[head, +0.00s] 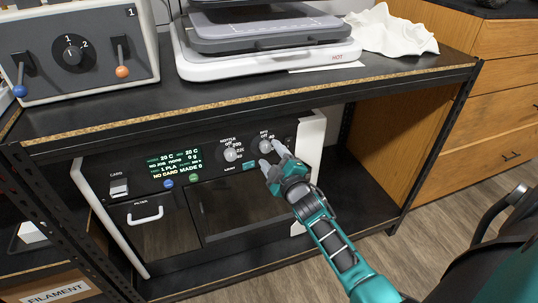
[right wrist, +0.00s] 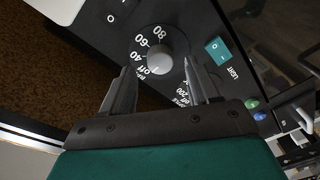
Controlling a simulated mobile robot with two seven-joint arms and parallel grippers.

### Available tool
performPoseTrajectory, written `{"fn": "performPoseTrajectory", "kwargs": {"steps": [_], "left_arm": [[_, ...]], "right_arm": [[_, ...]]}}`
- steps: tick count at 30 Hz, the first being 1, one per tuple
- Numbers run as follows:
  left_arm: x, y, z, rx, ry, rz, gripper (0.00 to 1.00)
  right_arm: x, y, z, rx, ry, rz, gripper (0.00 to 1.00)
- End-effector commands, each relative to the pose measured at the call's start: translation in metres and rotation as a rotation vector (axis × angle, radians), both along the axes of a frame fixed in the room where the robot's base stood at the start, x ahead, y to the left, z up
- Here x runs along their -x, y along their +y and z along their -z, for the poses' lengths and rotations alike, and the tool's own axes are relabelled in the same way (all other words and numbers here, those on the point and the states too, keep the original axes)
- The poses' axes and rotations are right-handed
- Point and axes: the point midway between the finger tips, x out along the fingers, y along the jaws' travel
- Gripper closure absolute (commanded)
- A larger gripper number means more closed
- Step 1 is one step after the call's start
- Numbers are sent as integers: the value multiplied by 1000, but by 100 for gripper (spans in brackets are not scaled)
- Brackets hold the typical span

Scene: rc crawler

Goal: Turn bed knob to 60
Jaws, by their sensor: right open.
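The bed knob (head: 266,147) is a small grey knob on the right of the black front panel of the printer (head: 314,140), on the lower shelf. In the right wrist view the bed knob (right wrist: 154,57) shows from close by, with off, 40, 60 and 80 printed around it. I cannot tell which mark it points at. My right gripper (head: 273,157) is at the panel, open. In the right wrist view its fingers (right wrist: 156,68) stand apart on either side of the knob's lower part, with no clear contact. My left gripper is not in view.
The nozzle knob (head: 231,154) is just left of the bed knob. A teal light switch (right wrist: 218,49) is close beside the fingers. The upper shelf edge (head: 240,98) overhangs the panel. A dark shelf post (head: 435,150) stands to the right.

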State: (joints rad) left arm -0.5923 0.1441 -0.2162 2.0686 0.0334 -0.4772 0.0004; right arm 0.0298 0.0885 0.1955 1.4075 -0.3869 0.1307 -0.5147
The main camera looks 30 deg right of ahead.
Motion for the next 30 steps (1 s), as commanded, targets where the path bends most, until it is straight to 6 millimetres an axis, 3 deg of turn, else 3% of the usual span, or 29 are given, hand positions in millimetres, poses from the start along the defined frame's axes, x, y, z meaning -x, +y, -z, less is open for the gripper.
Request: {"fn": "performPoseTrajectory", "kwargs": {"steps": [6, 16, 30], "left_arm": [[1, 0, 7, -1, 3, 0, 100], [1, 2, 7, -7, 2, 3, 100], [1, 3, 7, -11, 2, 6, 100]], "right_arm": [[-20, -3, 1, 0, 1, 1, 40], [-23, -4, 0, -1, 0, 1, 40], [-23, -4, 0, -1, 0, 1, 84]]}}
